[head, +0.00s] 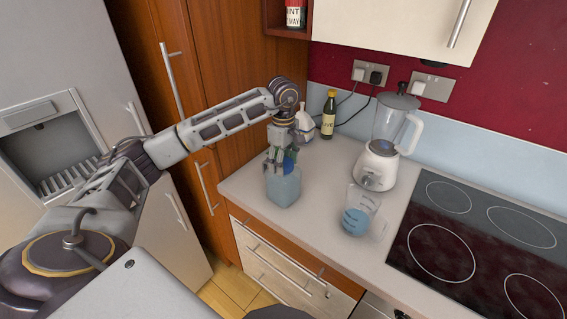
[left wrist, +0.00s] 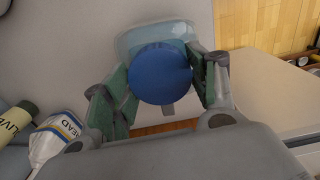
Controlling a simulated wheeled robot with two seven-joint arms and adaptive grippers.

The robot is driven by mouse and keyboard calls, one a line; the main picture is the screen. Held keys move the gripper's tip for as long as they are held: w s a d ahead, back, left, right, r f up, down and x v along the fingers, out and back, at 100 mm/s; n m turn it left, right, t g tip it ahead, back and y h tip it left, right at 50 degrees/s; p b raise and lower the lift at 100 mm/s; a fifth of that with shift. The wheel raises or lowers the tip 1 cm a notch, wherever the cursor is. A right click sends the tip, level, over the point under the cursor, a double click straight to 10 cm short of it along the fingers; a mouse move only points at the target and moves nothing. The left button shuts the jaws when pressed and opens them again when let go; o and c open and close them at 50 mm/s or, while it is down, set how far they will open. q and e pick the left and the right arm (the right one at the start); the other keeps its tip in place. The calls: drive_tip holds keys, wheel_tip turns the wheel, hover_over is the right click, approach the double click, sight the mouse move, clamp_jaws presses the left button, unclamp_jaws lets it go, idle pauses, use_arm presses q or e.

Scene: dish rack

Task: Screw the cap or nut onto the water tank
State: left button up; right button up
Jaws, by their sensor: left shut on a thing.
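The water tank (head: 284,190) is a translucent light-blue container standing upright near the counter's left front edge. Its pale rim (left wrist: 137,38) also shows in the left wrist view. My left gripper (head: 281,160) points down at the top of the tank. It is shut on a round blue cap (left wrist: 160,74), with a green-padded finger on each side. The cap (head: 289,165) is partly hidden by the fingers in the head view. It sits over the tank's top; I cannot tell whether it touches the opening. My right gripper is not in view.
A clear container with a blue round part (head: 356,221) is on the counter to the right. Behind it are a blender (head: 378,165), an olive oil bottle (head: 328,116) and a white bottle (head: 304,124). A black hob (head: 470,235) fills the right side.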

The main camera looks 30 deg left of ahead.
use_arm(q)
drive_tip(key=shift+f+m, duration=0.1)
drive_tip(key=shift+m, duration=0.4)
drive_tip(key=shift+m+b, duration=0.65)
drive_tip(key=shift+m, duration=1.65)
drive_tip(key=shift+m+b, duration=0.65)
drive_tip(key=shift+m, duration=1.45)
drive_tip(key=shift+c, duration=0.2)
drive_tip(key=shift+m, duration=0.4)
